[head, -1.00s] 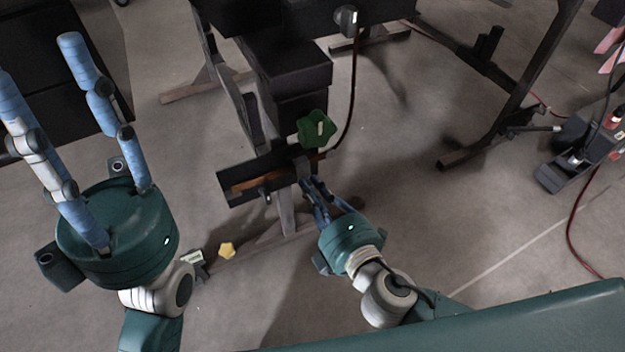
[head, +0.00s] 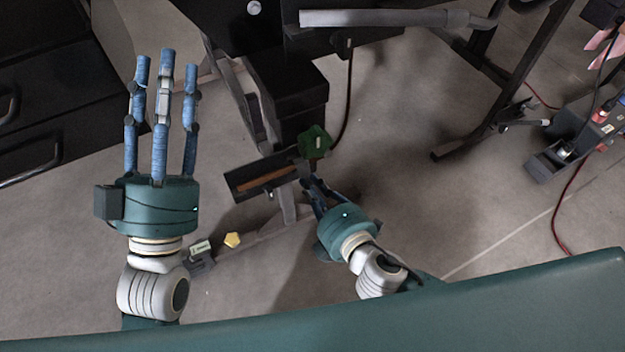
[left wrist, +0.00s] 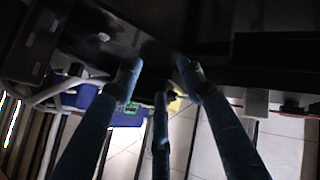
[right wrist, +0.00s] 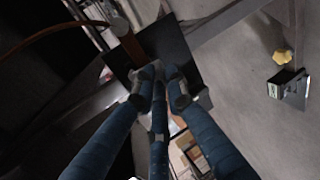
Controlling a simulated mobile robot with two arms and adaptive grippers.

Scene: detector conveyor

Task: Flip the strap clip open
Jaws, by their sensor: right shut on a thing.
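A dark panel (head: 238,183) with an orange-brown strip (head: 268,181) along it sits low under the machine, and the strip seems to be the strap. It also shows in the right wrist view as a brown band (right wrist: 132,48) beside a dark plate. My right gripper (head: 308,182) is at the right end of this panel, its fingers closed together on a small part there. The fingers hide most of that part, and I cannot make out the clip's shape. My left gripper (head: 167,62) is raised at the left, fingers apart and empty.
A green star knob (head: 315,141) is just above my right fingers, with a dark cable beside it. A yellow knob (head: 233,240) is below the panel. A grey bar (head: 385,18) crosses the top. Black drawers (head: 50,110) stand at the left.

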